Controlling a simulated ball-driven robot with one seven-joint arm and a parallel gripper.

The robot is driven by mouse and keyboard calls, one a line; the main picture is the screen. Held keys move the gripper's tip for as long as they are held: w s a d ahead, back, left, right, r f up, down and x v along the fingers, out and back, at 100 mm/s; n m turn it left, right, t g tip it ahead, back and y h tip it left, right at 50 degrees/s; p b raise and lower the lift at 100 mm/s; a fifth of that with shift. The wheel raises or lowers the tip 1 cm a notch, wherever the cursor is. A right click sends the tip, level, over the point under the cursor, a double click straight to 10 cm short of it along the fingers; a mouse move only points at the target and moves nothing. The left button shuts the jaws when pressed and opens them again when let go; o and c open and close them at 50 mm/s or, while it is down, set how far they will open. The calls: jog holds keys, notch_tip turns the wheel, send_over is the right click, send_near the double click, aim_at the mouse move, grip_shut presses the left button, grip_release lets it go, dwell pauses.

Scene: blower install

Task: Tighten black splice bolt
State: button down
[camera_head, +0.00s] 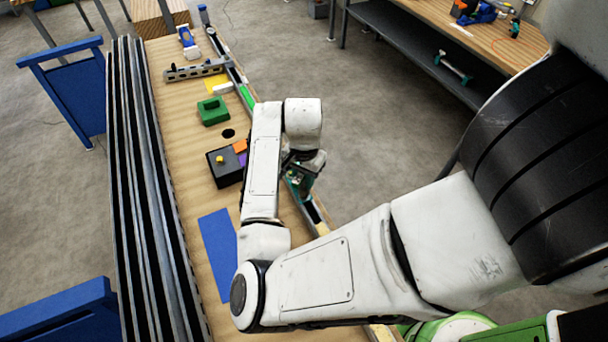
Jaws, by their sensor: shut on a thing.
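My gripper (302,166) is at the right edge of the long wooden bench, partly hidden behind my own white wrist. It is shut on a dark green tool (304,184), which hangs over the metal rail (313,213) along that edge. The tool's lower end is close to the rail; I cannot tell whether it touches. The rail has a bright green section (246,96) farther up and a dark section just below the tool. The black splice bolt cannot be made out; the gripper and arm cover that area.
On the bench (175,120) are a black box (222,170) with coloured pieces, a green block (212,111), a blue mat (222,247) and a metal bar (195,70). Long dark beams (140,180) lie along the left. A second workbench (500,38) stands at upper right. Floor between is clear.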

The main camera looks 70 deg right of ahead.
jog(key=shift+f+b, duration=0.55)
jog(key=shift+f, duration=0.2)
dwell(0.4)
jog(key=shift+f+m+b, duration=0.1)
jog(key=shift+m+b, duration=0.2)
jog(key=shift+m, duration=1.5)
jog(key=shift+b, duration=0.3)
jog(key=shift+m, duration=0.6)
jog(key=shift+m+b, duration=0.45)
jog(key=shift+m, duration=0.65)
